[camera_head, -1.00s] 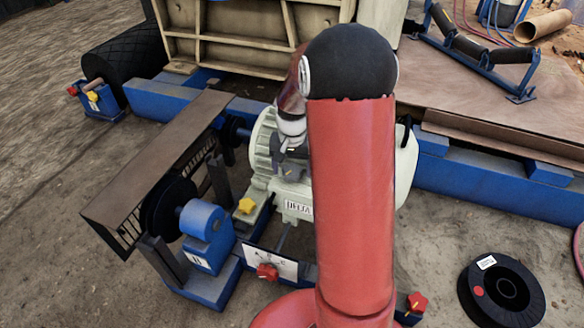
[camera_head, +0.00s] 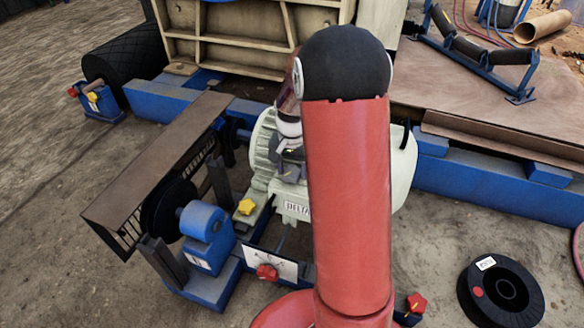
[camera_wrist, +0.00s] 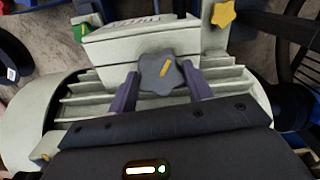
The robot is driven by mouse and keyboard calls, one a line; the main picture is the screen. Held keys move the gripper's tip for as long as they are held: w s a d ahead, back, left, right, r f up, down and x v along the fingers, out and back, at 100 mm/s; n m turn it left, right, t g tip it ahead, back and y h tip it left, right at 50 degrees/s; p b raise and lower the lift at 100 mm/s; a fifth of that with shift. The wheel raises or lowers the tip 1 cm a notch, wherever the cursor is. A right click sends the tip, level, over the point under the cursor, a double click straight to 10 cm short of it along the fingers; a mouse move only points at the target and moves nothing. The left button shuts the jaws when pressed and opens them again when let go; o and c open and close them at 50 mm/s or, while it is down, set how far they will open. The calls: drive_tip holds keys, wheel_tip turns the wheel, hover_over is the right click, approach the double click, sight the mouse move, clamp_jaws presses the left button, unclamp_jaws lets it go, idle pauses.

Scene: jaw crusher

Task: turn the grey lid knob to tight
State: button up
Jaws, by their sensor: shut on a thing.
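The grey lid knob (camera_wrist: 161,73) is a lobed knob with a yellow pointer mark, on top of the pale green motor housing (camera_head: 297,209). In the wrist view the mark slants up and to the right. My gripper (camera_wrist: 160,88) has one finger on each side of the knob and is shut on it. In the head view my gripper (camera_head: 289,168) is small and partly hidden behind my red arm, and the knob cannot be made out there.
A yellow knob (camera_head: 246,206) and a red knob (camera_head: 267,272) sit near the motor's base. A brown belt guard (camera_head: 157,160) stands at the left. A black reel (camera_head: 501,292) lies on the ground at the right, with bare ground around it.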

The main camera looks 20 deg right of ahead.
sight(292, 171)
drive_tip(key=o, duration=1)
drive_tip(key=shift+r, duration=0.1)
wheel_tip(292, 171, up, 7)
drive_tip(key=shift+p, duration=0.8)
drive_tip(key=shift+r, duration=0.3)
drive_tip(key=shift+a+r, duration=0.1)
drive_tip(key=shift+r, duration=0.15)
drive_tip(key=s+a+r+n+t+p, duration=0.1)
drive_tip(key=s+a+r+n+p, duration=0.2)
drive_tip(key=r, duration=0.4)
drive_tip(key=s+a+r+t+p, duration=0.1)
drive_tip(key=s+a+r, duration=0.2)
drive_tip(key=s+r, duration=0.35)
drive_tip(key=s+a+r+n+t+p, duration=0.1)
drive_tip(key=s+r, duration=0.1)
drive_tip(key=s, duration=0.2)
drive_tip(key=s+a+r+n+t+p, duration=0.1)
drive_tip(key=s+a+r+n+p, duration=0.1)
drive_tip(key=s+r, duration=0.1)
drive_tip(key=s+a+r+n+t+p, duration=0.1)
drive_tip(key=s+r, duration=0.1)
drive_tip(key=s, duration=0.4)
drive_tip(key=shift+s+a+r+n+t, duration=0.1)
drive_tip(key=shift+a+r+n+t, duration=0.1)
drive_tip(key=shift+a+n+t, duration=0.15)
